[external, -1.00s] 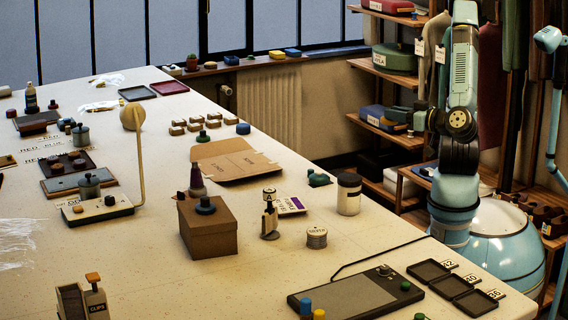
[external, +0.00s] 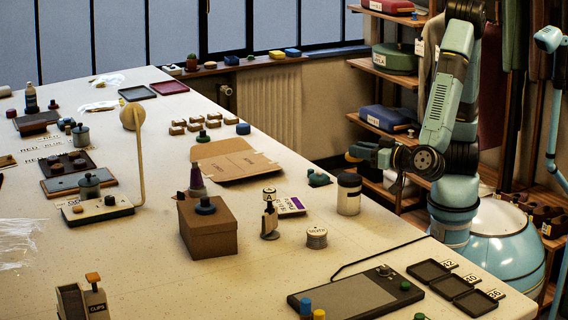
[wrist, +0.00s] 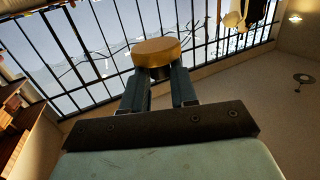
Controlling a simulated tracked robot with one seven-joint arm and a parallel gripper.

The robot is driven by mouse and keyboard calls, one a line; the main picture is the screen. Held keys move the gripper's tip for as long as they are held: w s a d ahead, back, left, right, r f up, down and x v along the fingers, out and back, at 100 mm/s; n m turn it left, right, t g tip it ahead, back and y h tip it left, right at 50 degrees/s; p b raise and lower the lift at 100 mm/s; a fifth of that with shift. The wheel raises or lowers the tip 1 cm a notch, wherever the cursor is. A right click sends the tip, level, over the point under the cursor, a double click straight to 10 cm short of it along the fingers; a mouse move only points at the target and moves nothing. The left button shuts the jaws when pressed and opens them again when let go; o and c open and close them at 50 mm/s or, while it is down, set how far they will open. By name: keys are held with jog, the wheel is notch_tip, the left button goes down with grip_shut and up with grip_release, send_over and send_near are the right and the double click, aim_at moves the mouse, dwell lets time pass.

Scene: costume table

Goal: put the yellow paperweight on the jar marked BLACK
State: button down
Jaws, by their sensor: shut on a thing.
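My gripper (wrist: 160,85) is shut on the yellow paperweight (wrist: 157,50), a round, mustard-coloured disc with a darker lower part, held between the two fingertips in the wrist view. In the external view my gripper (external: 358,154) is in the air beyond the table's right edge, above and behind a white jar with a black lid (external: 348,194). That jar stands upright near the right edge; I cannot read any marking on it. A low tin (external: 317,238) with a small label stands in front of it. I cannot tell which jar is marked BLACK.
A brown box (external: 208,228) with a dark knobbed piece on top stands left of the tin. A small labelled bottle (external: 269,220) stands between them. A flat cardboard piece (external: 235,163) and a green knobbed object (external: 318,179) lie behind. A dark tablet (external: 355,294) lies in front.

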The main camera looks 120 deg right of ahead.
aim_at(357, 179)
jog(key=shift+w+f, duration=0.75)
jog(key=shift+f, duration=1.6)
jog(key=shift+f, duration=0.1)
jog(key=c, duration=0.9)
grip_release()
